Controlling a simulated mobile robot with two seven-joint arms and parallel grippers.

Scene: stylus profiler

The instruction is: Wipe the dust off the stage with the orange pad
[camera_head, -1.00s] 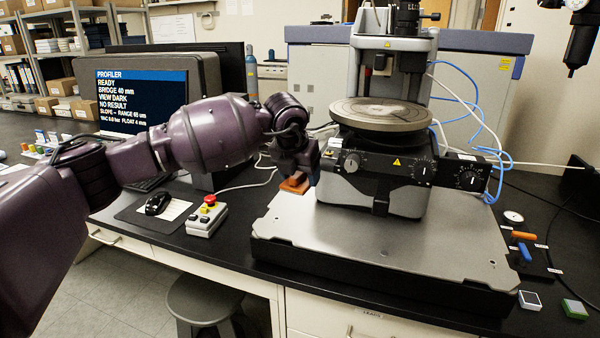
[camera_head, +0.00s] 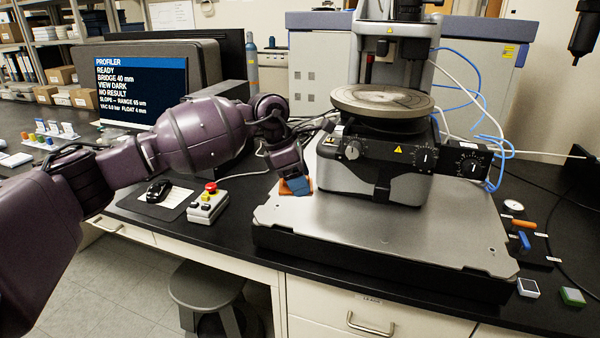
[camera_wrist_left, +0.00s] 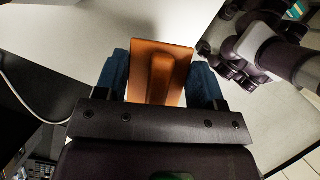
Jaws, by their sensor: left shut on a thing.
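The orange pad (camera_wrist_left: 158,72) is between the two blue fingers of my left gripper (camera_wrist_left: 160,85), which is shut on it. In the head view the left gripper (camera_head: 296,186) hangs above the left part of the metal base plate, with only a little orange of the pad showing beside the blue finger. I cannot tell whether the pad touches anything. The round stage (camera_head: 382,100) sits on the profiler, up and to the right of the gripper. Its top has ring markings and a paler patch that may be dust. My right gripper is not in view.
The metal base plate (camera_head: 440,235) is mostly bare in front of the profiler. The profiler's column (camera_head: 393,50) rises behind the stage. Small tools (camera_head: 524,240) lie right.

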